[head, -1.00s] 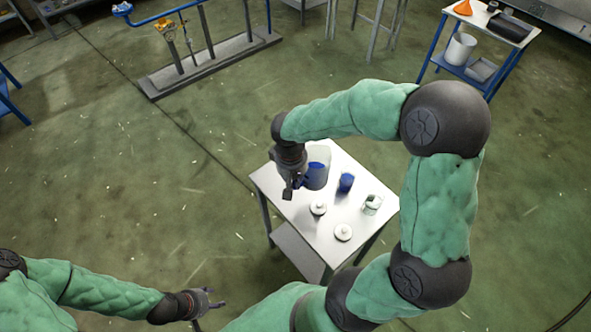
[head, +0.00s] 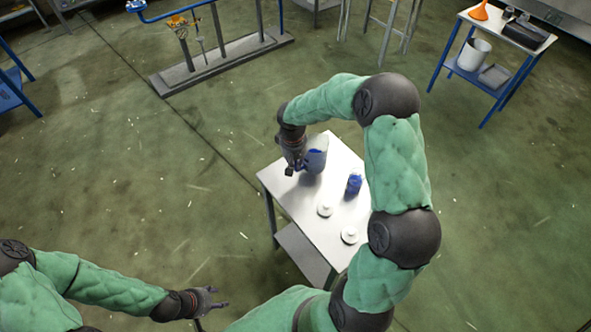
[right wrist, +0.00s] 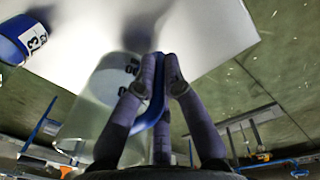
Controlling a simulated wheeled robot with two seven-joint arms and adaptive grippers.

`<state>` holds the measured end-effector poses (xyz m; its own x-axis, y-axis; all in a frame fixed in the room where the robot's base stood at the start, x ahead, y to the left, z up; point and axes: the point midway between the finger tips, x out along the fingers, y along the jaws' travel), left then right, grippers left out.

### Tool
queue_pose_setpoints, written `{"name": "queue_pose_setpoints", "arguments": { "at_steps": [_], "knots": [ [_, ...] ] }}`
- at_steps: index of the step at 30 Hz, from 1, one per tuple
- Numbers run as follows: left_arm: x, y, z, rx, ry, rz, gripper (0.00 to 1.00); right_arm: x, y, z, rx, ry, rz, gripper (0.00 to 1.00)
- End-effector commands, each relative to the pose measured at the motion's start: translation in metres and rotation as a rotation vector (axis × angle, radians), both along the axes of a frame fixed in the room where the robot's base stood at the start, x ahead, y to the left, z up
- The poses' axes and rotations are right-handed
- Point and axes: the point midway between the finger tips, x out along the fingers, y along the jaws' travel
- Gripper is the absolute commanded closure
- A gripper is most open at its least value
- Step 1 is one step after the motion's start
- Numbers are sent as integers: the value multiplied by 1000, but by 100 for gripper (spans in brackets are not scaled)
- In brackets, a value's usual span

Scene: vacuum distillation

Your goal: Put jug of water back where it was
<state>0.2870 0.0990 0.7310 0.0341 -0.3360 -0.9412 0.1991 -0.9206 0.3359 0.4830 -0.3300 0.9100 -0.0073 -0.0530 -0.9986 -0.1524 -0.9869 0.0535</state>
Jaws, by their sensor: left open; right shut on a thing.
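The jug (head: 315,155) is a clear vessel with a blue handle, at the far left part of a small white table (head: 292,193). My right gripper (head: 293,169) is at the jug's left side, shut on its handle. The right wrist view shows the fingers (right wrist: 162,85) around the blue handle and the clear jug body (right wrist: 92,108) beside them. I cannot tell whether the jug's base touches the tabletop. My left gripper (head: 220,298) is open and empty, low in the head view and away from the table.
A blue container (head: 354,185) stands right of the jug; it also shows in the right wrist view (right wrist: 22,38). Two white round lids (head: 324,210) (head: 349,235) lie nearer on the table. A blue-framed cart (head: 500,82) stands at upper right. The floor left of the table is clear.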

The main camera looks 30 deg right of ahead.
Motion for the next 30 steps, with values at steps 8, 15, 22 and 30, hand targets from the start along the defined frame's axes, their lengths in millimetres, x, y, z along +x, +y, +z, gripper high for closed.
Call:
{"name": "queue_pose_setpoints", "arguments": {
  "at_steps": [8,15,22,30],
  "knots": [
    [0,0,-9,0,0,0,48,0,0,-31,0,-1,1,100],
    [0,0,-9,0,0,0,48,1,0,-30,0,-2,0,100],
    [0,0,-11,0,0,0,48,0,0,-34,0,1,1,66],
    [0,0,-11,0,0,0,48,0,0,-33,0,1,1,66]
  ]
}}
